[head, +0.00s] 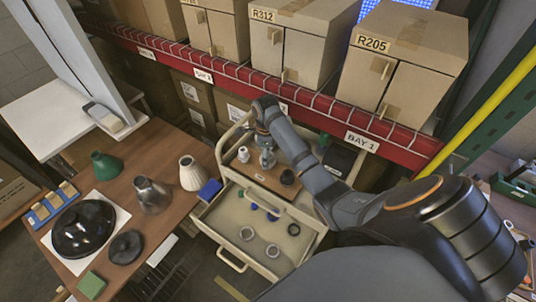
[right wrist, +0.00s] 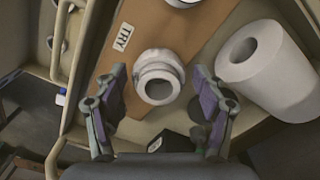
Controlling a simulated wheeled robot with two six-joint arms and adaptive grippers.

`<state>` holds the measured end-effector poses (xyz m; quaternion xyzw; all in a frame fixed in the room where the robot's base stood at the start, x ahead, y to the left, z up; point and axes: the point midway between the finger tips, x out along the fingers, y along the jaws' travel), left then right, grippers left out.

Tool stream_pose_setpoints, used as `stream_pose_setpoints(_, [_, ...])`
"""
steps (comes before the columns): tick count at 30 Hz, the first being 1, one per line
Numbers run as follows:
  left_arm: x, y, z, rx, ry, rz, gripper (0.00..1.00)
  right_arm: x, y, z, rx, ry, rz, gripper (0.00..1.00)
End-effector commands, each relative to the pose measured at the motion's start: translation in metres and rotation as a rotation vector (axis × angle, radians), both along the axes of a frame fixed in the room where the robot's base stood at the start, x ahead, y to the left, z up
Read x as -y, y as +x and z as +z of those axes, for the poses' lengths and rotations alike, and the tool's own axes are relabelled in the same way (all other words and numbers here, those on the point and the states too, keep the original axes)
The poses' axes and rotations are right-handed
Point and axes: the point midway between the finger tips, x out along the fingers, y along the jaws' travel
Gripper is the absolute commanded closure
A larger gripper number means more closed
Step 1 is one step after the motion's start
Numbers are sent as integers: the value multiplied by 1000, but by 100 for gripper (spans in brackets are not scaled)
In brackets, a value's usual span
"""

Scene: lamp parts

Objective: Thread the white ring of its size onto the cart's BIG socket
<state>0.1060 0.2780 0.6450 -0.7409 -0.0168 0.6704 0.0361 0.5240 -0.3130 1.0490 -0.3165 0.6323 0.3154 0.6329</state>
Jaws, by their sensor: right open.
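The cart (head: 222,158) has a brown board (right wrist: 130,60) on top, with a white socket (head: 243,154) and a dark round piece (head: 287,177). My right gripper (head: 266,144) is over the board. In the right wrist view its fingers (right wrist: 158,100) are apart, on either side of a white collared piece (right wrist: 160,77) with a round opening. I cannot tell whether that is a socket alone or one bearing a ring. Another white piece (right wrist: 184,3) is cut off at the top. My left gripper is out of view.
A large white roll (right wrist: 265,62) stands right of my right gripper. Lamp shades (head: 152,195) and a black dome (head: 83,229) cover the left table. Boxes (head: 300,42) fill the shelf behind.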

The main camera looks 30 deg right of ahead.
Motion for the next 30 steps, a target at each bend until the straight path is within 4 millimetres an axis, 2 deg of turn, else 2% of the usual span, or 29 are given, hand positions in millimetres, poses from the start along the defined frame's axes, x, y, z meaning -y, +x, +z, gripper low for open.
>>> stream_pose_setpoints(1, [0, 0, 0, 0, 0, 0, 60, 0, 0, 0, 0, 0, -1, 31])
stream_pose_setpoints(2, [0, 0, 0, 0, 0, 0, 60, 0, 0, 0, 0, 0, -1, 35])
stream_pose_setpoints(15, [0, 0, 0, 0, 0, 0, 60, 1, 1, 0, 2, -1, -33, 95])
stream_pose_setpoints(17, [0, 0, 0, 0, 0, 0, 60, 1, 1, 0, 3, -2, -115, 95])
stream_pose_setpoints(18, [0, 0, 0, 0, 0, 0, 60, 1, 1, 0, 3, -2, -106, 39])
stream_pose_setpoints(23, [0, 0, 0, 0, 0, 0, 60, 1, 1, 0, 2, -1, -103, 18])
stream_pose_setpoints(30, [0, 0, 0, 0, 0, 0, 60, 1, 1, 0, 1, 0, -103, 18])
